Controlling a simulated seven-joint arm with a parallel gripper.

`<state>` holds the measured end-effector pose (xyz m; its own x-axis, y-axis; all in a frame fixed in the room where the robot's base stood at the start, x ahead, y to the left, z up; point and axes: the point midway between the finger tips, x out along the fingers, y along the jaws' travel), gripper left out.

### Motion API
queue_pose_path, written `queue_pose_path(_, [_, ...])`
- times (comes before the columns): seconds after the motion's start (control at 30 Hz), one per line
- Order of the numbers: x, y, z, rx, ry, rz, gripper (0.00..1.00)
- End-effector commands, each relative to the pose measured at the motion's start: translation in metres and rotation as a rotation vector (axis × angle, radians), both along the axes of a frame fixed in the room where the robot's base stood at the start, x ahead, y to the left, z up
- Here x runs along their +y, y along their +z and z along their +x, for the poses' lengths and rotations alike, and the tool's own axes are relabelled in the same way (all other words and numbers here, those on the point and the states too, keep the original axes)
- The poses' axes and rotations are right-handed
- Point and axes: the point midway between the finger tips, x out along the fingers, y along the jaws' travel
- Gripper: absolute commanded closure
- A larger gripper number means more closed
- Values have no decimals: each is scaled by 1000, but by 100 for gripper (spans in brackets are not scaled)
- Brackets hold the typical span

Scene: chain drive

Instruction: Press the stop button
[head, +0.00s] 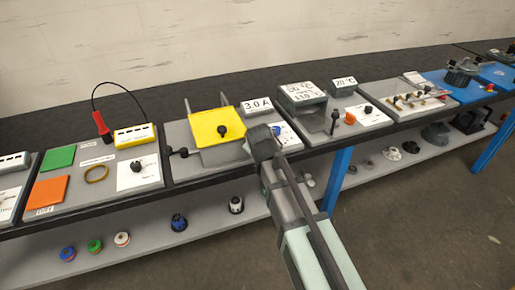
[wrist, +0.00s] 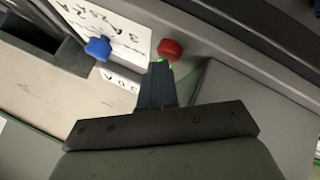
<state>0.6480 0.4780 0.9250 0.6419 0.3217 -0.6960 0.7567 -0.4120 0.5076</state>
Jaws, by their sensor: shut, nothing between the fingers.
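A red button (wrist: 171,49) shows in the wrist view, just beyond and slightly right of the fingertips of my gripper (wrist: 160,68). A bit of green shows at the fingertips, partly hidden by them. Whether the fingers touch the red button, I cannot tell. The fingers are shut with nothing between them. In the head view my gripper (head: 264,142) is over the station with the yellow plate, and it hides part of that station. No stop label is readable.
A blue knob (wrist: 98,48) sits left of the fingers, beside a white card (wrist: 118,35) with writing. In the head view, the yellow plate (head: 203,122) with a black knob is just left of my gripper. More stations line the bench on both sides.

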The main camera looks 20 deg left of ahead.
Motion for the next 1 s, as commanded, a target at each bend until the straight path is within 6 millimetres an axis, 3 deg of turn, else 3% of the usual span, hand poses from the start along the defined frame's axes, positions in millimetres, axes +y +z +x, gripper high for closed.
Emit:
queue_pose_path(0.67, [0,-4,0,2,-1,-1,100])
queue_pose_path(1.0, [0,9,0,2,-1,-1,100])
